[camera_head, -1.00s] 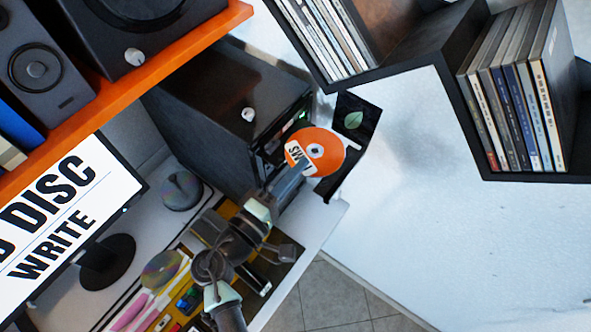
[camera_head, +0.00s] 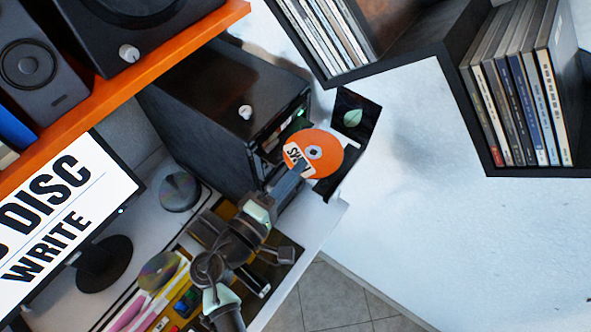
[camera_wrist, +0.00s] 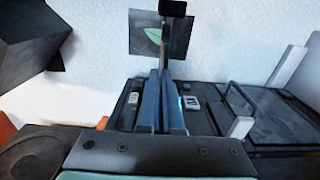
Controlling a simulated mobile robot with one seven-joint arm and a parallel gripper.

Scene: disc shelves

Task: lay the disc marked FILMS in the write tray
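An orange disc (camera_head: 322,150) with a white label shows in the head view. The label's lettering is partly covered by a finger, and I cannot read the whole word. My gripper (camera_head: 298,172) is shut on the disc's lower left edge and holds it in front of the black computer tower (camera_head: 215,115). A dark tray-like piece (camera_head: 330,187) shows just below the disc, mostly hidden by it; I cannot tell whether they touch. In the wrist view my gripper's fingers (camera_wrist: 160,95) are close together with a thin edge between them.
A black panel with a green leaf (camera_head: 351,117) stands behind the disc. Dark wall shelves with cases (camera_head: 525,95) are at the upper right. An orange shelf (camera_head: 140,75) with speakers is at the upper left. Loose discs (camera_head: 180,191) lie near the monitor. White wall fills the right.

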